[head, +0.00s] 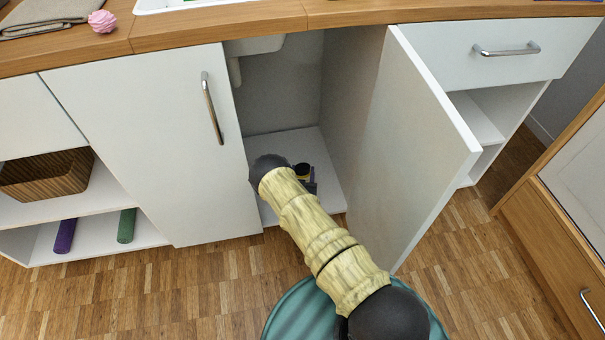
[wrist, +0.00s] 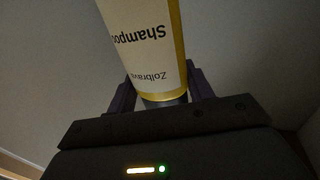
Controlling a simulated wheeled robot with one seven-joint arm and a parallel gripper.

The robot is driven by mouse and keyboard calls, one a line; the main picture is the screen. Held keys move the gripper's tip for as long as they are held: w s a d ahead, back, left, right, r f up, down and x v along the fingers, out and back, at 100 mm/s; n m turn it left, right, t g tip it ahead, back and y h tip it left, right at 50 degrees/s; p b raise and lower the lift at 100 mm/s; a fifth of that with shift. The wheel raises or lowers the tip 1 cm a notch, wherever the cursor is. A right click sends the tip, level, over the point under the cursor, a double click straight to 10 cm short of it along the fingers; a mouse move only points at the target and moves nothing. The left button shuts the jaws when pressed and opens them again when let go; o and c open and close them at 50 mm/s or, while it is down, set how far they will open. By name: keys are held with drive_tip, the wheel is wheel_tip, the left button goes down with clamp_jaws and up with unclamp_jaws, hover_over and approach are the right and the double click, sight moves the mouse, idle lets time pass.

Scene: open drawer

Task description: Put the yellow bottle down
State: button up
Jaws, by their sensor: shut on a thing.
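The yellow bottle (wrist: 150,45) fills the top middle of the wrist view. It has a white label reading "Shampoo" and "Zolbrava", upside down. My gripper (wrist: 160,92) is shut on its narrow dark end, one finger on each side. In the head view my gripper (head: 312,187) is inside the open cabinet, mostly hidden behind my arm. A small yellow part of the bottle (head: 303,178) with a dark top shows there, above the cabinet floor (head: 285,143). I cannot tell whether the bottle touches the floor.
The open cabinet door (head: 410,150) stands to the right of my arm, a closed door (head: 150,140) to its left. White pipework (head: 258,45) hangs at the cabinet's top left. Bare cabinet floor shows behind and right of the gripper. The wooden counter (head: 220,25) runs above.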

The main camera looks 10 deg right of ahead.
drive_tip(key=o, duration=1.1)
drive_tip(key=p+v, duration=0.5)
drive_tip(key=v, duration=0.7)
drive_tip(key=shift+r, duration=0.1)
